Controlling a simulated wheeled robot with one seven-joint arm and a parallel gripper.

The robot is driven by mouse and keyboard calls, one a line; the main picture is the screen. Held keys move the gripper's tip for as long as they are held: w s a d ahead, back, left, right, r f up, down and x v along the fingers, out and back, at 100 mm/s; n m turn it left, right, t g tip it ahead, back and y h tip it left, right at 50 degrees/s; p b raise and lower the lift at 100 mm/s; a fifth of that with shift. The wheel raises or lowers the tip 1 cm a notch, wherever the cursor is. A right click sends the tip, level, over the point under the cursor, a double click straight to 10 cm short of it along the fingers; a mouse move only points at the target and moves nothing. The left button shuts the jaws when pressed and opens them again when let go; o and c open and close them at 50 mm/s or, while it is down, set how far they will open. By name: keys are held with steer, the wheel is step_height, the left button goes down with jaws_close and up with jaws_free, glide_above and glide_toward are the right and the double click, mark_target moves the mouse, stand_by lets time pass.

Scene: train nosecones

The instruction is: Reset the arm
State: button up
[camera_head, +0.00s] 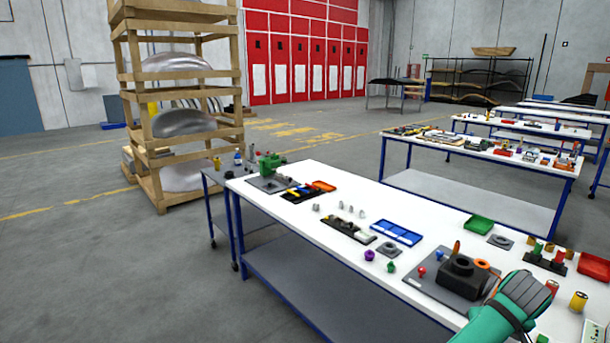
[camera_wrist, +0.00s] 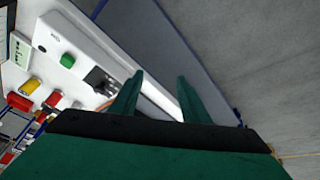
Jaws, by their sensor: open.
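My arm, green with a dark grey wrist, shows at the lower right of the head view, over the near edge of the white-topped workbench (camera_head: 290,213). In the wrist view my gripper (camera_wrist: 158,85) is open, its two green fingers apart with nothing between them. Beyond the fingers lie the bench's edge and its grey lower shelf (camera_wrist: 150,40). The fingertips do not show clearly in the head view.
A wooden rack (camera_head: 130,100) stands at left. More benches (camera_head: 480,160) stand behind. The floor at left (camera_head: 90,270) is clear.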

steer(key=s+f+h, duration=0.3)
steer(key=s+f, duration=0.1)
steer(key=f, duration=0.4)
steer(key=s+f+h, duration=0.2)
steer(key=s+f, duration=0.1)
steer(key=f, duration=0.6)
steer(key=s+a+f+n+t+h, duration=0.1)
steer(key=s+a+f+t, duration=0.1)
steer(key=s+a+f, duration=0.35)
steer(key=s+a+f+n+t, duration=0.2)
steer(key=s+a+t, duration=0.1)
steer(key=a, duration=0.5)
steer(key=s+a+r+t+y, duration=0.1)
steer(key=s+a+t+y, duration=0.1)
steer(key=s+a, duration=0.65)
steer(key=s+a+r+t+y, duration=0.15)
steer(key=s+a, duration=0.45)
steer(key=a, duration=0.6)
steer(key=s+a+r+m+t+y, duration=0.1)
steer(key=s+a+r+y, duration=0.3)
steer(key=s+a+r, duration=0.6)
steer(key=s+a+t, duration=0.1)
steer(key=s, duration=0.1)
steer(key=shift+s+r+m+t, duration=0.3)
steer(key=shift+s+t, duration=0.05)
steer(key=shift+s, duration=0.05)
